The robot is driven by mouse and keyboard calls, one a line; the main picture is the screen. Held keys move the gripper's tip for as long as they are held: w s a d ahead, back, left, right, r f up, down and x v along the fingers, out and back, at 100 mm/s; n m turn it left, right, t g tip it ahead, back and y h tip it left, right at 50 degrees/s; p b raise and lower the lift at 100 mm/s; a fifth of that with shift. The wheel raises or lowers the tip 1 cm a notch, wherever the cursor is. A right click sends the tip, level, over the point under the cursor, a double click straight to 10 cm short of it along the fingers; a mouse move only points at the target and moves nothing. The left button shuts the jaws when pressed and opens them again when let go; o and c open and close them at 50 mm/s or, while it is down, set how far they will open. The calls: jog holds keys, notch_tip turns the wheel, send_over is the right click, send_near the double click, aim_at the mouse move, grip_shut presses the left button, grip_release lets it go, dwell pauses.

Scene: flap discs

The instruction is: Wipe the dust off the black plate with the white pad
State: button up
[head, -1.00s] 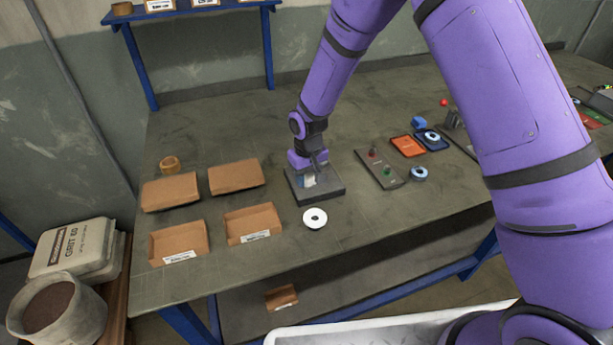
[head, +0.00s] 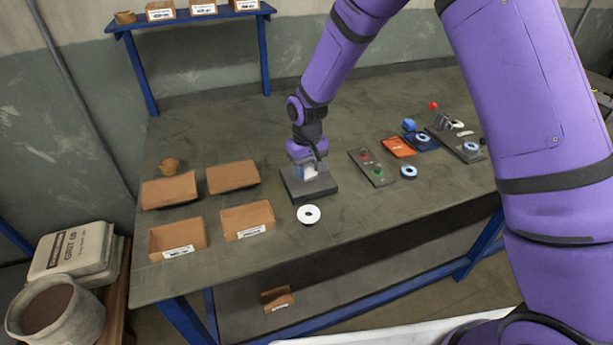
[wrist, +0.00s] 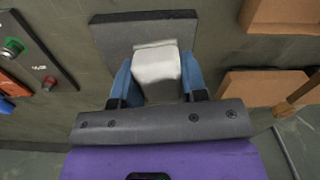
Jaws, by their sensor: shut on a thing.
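My gripper (head: 310,172) is over the black plate, with its blue fingers shut on the white pad (wrist: 156,68). The fingers flank the pad on both sides in the wrist view (wrist: 156,85). The black plate (head: 318,190) is a dark square block on the table; its far part also shows in the wrist view (wrist: 115,35). The pad is over the plate; I cannot tell if it touches. My gripper hides part of the plate, and no dust can be made out on it.
A white disc (head: 308,214) lies just in front of the plate. Cardboard trays (head: 248,221) stand to the left. A button panel (head: 371,168), an orange mat (head: 398,147) and a blue mat (head: 424,144) lie to the right. The table (head: 240,130) is clear behind.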

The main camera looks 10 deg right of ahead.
jog(key=shift+r, duration=1.3)
